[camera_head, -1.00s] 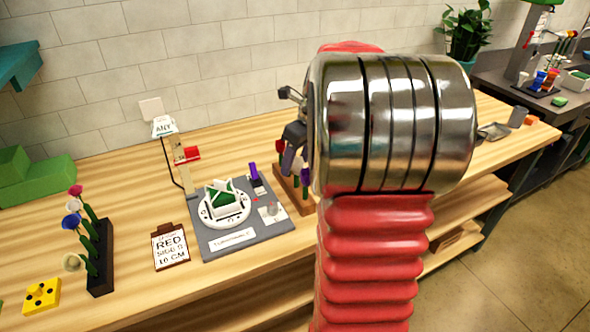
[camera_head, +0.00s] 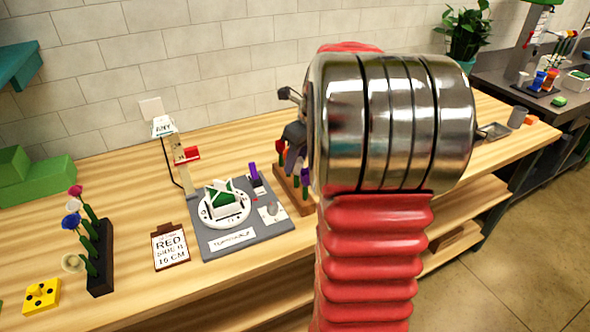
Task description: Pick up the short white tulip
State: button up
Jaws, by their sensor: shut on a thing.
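My gripper (camera_head: 293,158) is mostly hidden behind my own arm. Its dark fingers point down at the wooden flower rack (camera_head: 292,197), among the flowers there. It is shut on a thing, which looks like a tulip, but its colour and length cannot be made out. A red flower (camera_head: 281,147) and a purple flower (camera_head: 306,175) stand in this rack beside the fingers. I cannot clearly see a short white tulip. A cream flower (camera_head: 72,263) leans from the black rack (camera_head: 103,272) at far left, away from my gripper.
A grey board (camera_head: 213,246) bears a round white holder with a green and white piece. A card reading RED (camera_head: 170,247) lies left of it. A post with a red part (camera_head: 186,154) stands behind. A yellow block (camera_head: 41,297) is front left. Bare wood lies between the black rack and card.

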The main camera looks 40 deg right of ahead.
jog(key=shift+c, duration=0.2)
notch_tip(320, 180, up, 10)
jog(key=shift+r, duration=0.1)
dwell(0.6)
dwell(0.4)
